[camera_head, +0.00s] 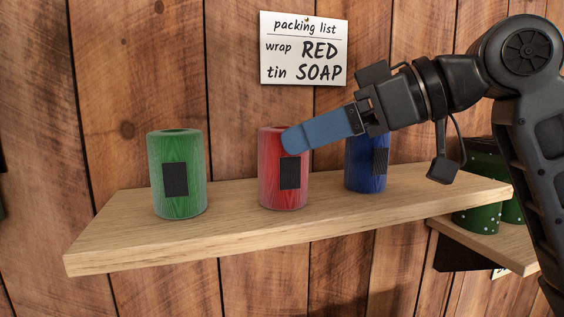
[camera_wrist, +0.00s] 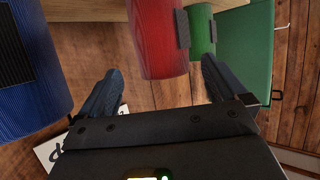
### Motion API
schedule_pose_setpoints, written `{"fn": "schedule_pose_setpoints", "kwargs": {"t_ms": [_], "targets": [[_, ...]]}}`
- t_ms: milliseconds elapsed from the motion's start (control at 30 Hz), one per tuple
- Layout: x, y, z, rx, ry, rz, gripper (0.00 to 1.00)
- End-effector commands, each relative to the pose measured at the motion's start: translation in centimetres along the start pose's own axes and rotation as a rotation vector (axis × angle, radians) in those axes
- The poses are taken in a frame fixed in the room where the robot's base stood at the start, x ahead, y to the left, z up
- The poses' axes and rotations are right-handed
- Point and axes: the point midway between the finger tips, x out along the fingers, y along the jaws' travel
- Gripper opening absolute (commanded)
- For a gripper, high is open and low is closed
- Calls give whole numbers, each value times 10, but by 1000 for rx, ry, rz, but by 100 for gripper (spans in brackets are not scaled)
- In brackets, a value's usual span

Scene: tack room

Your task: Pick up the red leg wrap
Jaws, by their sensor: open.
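The red leg wrap (camera_head: 275,185) stands upright in the middle of the wooden shelf (camera_head: 120,240), with a dark patch on its side. In the wrist view the red wrap (camera_wrist: 158,40) shows ahead, between the lines of the two fingers. My gripper (camera_head: 290,140) has blue fingers that overlap the wrap's upper right edge in the head view. In the wrist view my gripper (camera_wrist: 160,70) is open, the fingers apart with nothing held. I cannot tell whether a finger touches the wrap. A packing list (camera_head: 304,50) on the wall reads wrap RED, tin SOAP.
A green wrap (camera_head: 160,190) stands left of the red one, and a blue wrap (camera_head: 365,178) stands right, partly behind my gripper. Green dotted tins (camera_head: 476,218) stand on a lower shelf (camera_head: 505,250) at right. Bare shelf lies between the wraps.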

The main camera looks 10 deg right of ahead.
Motion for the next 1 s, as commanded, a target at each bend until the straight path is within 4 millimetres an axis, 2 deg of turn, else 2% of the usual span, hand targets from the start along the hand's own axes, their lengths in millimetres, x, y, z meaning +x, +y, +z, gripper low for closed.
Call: {"fn": "schedule_pose_setpoints", "kwargs": {"t_ms": [500, 800, 1000], "targets": [[61, -4, -4, 2, -1, -3, 99], [66, -4, -3, 0, 0, 0, 99], [65, -4, -3, 0, 0, 0, 80]]}}
